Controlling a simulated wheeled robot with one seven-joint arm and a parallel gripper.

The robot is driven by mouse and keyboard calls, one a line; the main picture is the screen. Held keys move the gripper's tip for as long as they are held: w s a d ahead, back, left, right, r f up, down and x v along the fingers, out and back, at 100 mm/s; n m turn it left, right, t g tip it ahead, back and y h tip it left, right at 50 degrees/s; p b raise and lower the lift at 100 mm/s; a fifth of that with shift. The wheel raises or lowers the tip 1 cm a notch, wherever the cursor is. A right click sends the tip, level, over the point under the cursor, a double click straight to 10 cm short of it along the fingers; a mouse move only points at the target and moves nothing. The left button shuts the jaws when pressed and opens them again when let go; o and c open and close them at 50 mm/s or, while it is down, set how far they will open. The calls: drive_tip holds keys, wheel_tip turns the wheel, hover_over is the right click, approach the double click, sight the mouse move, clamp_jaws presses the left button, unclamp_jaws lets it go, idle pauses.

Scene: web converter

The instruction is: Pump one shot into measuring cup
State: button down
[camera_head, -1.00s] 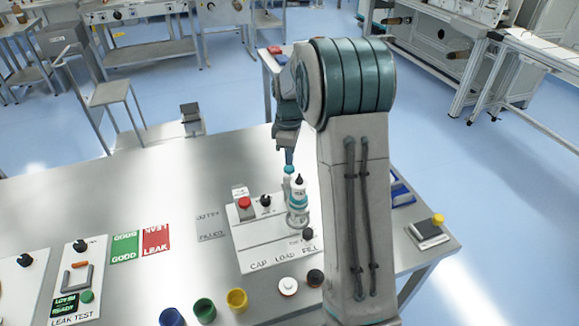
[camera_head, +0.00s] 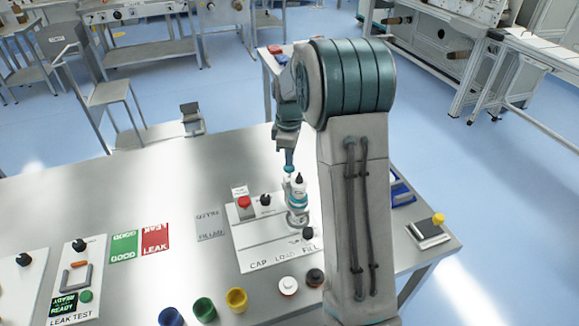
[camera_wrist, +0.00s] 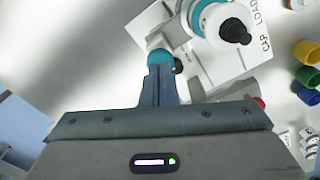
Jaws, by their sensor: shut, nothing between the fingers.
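My gripper (camera_head: 289,168) is shut with its fingers pointing down, just behind a white bottle. In the wrist view its fingertips (camera_wrist: 159,72) are at a small round teal knob (camera_wrist: 160,57), and I cannot tell for sure whether they touch it. The white bottle (camera_head: 299,190) with a black tip and a teal band stands upright on the white CAP LOAD FILL board (camera_head: 254,250). The bottle also shows in the wrist view (camera_wrist: 213,28), beside the knob. What lies below the knob is mostly hidden. I cannot make out a measuring cup.
A red button (camera_head: 244,203) and black knobs (camera_head: 265,200) stand on the board. Blue, green and yellow cups (camera_head: 236,299) stand at the front edge. Green and red cards (camera_head: 155,239) lie to the left. A leak test panel (camera_head: 72,285) is further left.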

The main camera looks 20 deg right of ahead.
drive_tip(key=shift+f+b, duration=1)
drive_tip(key=shift+f, duration=0.65)
drive_tip(key=shift+r, duration=0.15)
drive_tip(key=shift+r+p, duration=1.4)
drive_tip(key=shift+r, duration=0.45)
wheel_tip(320, 180, up, 6)
drive_tip(key=p, duration=0.4)
drive_tip(key=shift+r, duration=0.1)
